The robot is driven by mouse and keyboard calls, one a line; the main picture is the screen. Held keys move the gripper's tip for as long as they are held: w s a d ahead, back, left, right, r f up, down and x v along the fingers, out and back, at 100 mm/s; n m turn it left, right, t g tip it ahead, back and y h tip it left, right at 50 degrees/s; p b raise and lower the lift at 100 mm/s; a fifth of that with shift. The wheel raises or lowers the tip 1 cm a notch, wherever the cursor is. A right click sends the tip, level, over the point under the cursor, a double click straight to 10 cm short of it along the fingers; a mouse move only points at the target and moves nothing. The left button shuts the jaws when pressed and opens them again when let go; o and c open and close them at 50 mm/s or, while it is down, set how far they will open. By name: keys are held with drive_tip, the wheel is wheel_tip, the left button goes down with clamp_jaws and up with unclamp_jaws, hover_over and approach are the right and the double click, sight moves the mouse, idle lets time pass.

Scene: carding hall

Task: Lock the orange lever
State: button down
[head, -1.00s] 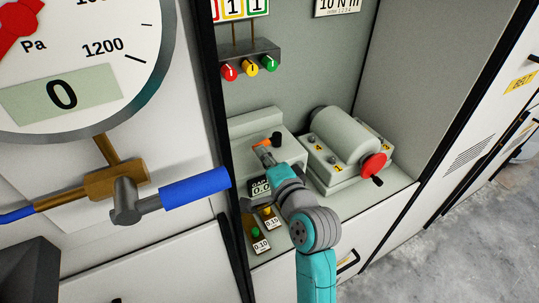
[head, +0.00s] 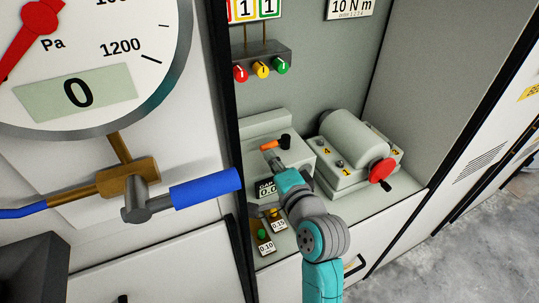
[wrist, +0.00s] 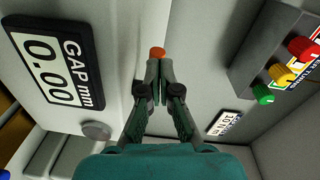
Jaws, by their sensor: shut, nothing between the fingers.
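The orange lever (head: 269,145) is a short orange bar on top of the grey gauge block, with a dark knob (head: 286,142) at its right end. In the wrist view only the lever's rounded orange end (wrist: 158,51) shows, just beyond my fingertips. My gripper (head: 271,156) is shut and empty, just in front of and below the lever in the head view. In the wrist view its fingertips (wrist: 159,66) are together, close to the orange end. I cannot tell whether they touch it.
A gap display (wrist: 54,66) reads 0.00 on the block. A grey drum unit (head: 345,140) with a red handwheel (head: 382,171) stands to the right. Red, yellow and green knobs (head: 262,69) are on the back wall. A blue-handled valve (head: 203,190) is at left.

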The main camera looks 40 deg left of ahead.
drive_tip(key=v, duration=1)
drive_tip(key=shift+s+d, duration=0.15)
drive_tip(key=shift+d, duration=0.15)
drive_tip(key=s+d+f+m+t+h, duration=0.1)
drive_tip(key=s+d+f+t+h, duration=0.25)
drive_tip(key=d+f, duration=0.75)
drive_tip(key=s+d+f+t+h, duration=0.3)
drive_tip(key=d+f+h, duration=0.3)
drive_tip(key=d, duration=0.8)
drive_tip(key=s+d+n+h, duration=0.2)
drive_tip(key=s+d, duration=0.5)
drive_tip(key=s, duration=0.4)
drive_tip(key=s+d+n+h, duration=0.2)
drive_tip(key=s+d+h, duration=0.2)
drive_tip(key=s+d, duration=0.3)
drive_tip(key=s, duration=0.5)
drive_tip(key=shift+s+d+f, duration=0.2)
drive_tip(key=shift+s+f, duration=0.05)
drive_tip(key=shift+s, duration=0.05)
